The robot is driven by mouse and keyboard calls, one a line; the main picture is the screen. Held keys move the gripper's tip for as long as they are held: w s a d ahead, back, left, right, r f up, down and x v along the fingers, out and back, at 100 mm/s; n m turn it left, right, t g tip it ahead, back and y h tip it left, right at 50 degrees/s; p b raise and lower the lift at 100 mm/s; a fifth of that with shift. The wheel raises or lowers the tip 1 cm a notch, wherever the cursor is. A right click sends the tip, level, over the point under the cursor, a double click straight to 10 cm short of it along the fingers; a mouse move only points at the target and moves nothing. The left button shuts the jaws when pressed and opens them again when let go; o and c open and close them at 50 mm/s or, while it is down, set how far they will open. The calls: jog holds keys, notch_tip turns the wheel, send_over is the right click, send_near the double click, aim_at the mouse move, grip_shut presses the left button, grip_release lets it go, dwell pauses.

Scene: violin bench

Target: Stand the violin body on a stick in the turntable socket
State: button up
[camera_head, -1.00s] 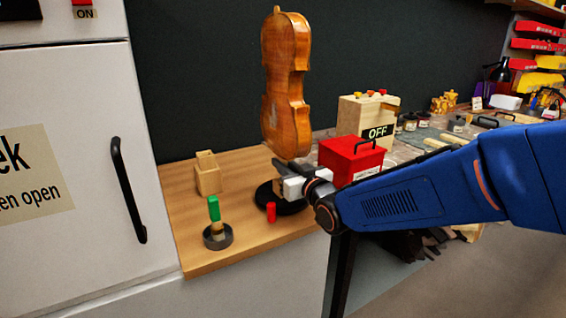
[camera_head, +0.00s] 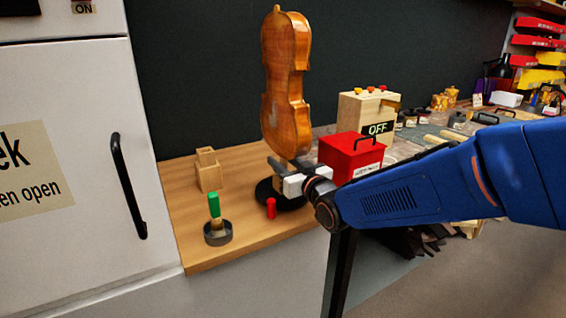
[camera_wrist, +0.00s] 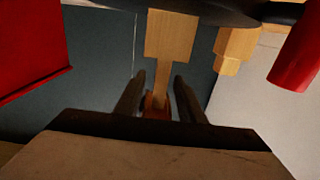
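The violin body (camera_head: 286,85) stands upright in the head view, above the black turntable (camera_head: 268,193). My gripper (camera_head: 287,163) is just under its lower end. In the wrist view, which looks upside down, a narrow wooden stick (camera_wrist: 161,75) runs between the two fingers of my gripper (camera_wrist: 157,85). The stick meets a wider wooden block (camera_wrist: 172,36), seemingly the socket at the dark turntable (camera_wrist: 215,12). Gaps show on both sides of the stick, so the fingers look open around it.
A red cylinder (camera_head: 271,208) stands at the turntable's front edge. A wooden block (camera_head: 208,170) and a green-handled tool in a round holder (camera_head: 217,234) are to the left. A red box (camera_head: 352,150) and a box marked OFF (camera_head: 362,112) are close on the right.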

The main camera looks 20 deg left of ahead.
jog(key=v, duration=1.7)
jog(key=d+f+m+h, duration=0.2)
jog(key=d+h, duration=0.1)
jog(key=d, duration=0.6)
jog(key=d+f+m+g+h, duration=0.15)
jog(key=d+h, duration=0.25)
jog(key=d, duration=0.5)
jog(key=d+f+m+t+h, duration=0.1)
jog(key=d+f+m+h, duration=0.15)
jog(key=d, duration=0.75)
jog(key=s+d+f+m+g+h, duration=0.2)
jog(key=s+d+f+g, duration=0.1)
jog(key=s+d, duration=0.4)
jog(key=s+d+f+m+g+h, duration=0.2)
jog(key=s+d, duration=0.5)
jog(key=s, duration=0.5)
jog(key=shift+f+g, duration=0.45)
jog(key=shift+g, duration=0.2)
